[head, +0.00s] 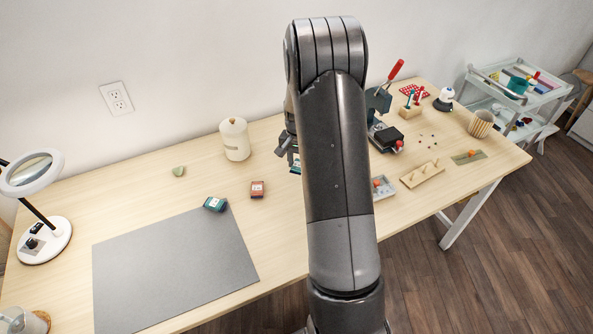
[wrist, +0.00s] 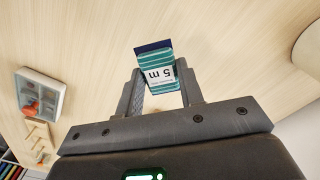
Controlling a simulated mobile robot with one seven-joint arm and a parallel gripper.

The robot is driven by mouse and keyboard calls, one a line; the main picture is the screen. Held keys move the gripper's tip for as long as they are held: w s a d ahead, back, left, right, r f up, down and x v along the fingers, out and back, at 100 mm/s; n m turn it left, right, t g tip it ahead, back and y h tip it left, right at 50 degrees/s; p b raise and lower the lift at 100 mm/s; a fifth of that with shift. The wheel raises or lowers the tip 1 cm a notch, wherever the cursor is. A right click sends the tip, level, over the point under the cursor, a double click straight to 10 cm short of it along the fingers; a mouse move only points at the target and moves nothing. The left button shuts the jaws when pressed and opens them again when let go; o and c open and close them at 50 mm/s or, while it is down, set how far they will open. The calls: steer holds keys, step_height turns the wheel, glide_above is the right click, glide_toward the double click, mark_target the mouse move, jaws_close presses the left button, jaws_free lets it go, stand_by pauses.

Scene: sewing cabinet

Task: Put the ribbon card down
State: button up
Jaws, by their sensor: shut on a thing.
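A teal striped ribbon card (wrist: 157,72) with a white "5 m" label and a dark blue end is between the fingers of my gripper (wrist: 158,84) in the wrist view. The gripper is shut on it, with the table top beyond. In the head view my gripper (head: 285,145) is mostly hidden behind my arm, above the middle of the table. A bit of the teal card (head: 296,166) shows below it. I cannot tell how high the card is above the wood.
A teal card (head: 214,204) lies at the grey mat's (head: 170,268) corner, and a red card (head: 257,190) lies beside it. A lidded cream canister (head: 234,139) stands behind. A grey tray (head: 382,187) and pegged wooden block (head: 422,174) are right of my arm. Bare wood lies between.

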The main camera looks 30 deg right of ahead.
mark_target(297, 177)
steer(key=shift+w+a+f, duration=0.15)
steer(key=shift+w+a, duration=0.05)
steer(key=shift+f, duration=2)
steer(key=shift+f, duration=0.1)
steer(key=o, duration=1)
steer(key=shift+c, duration=0.2)
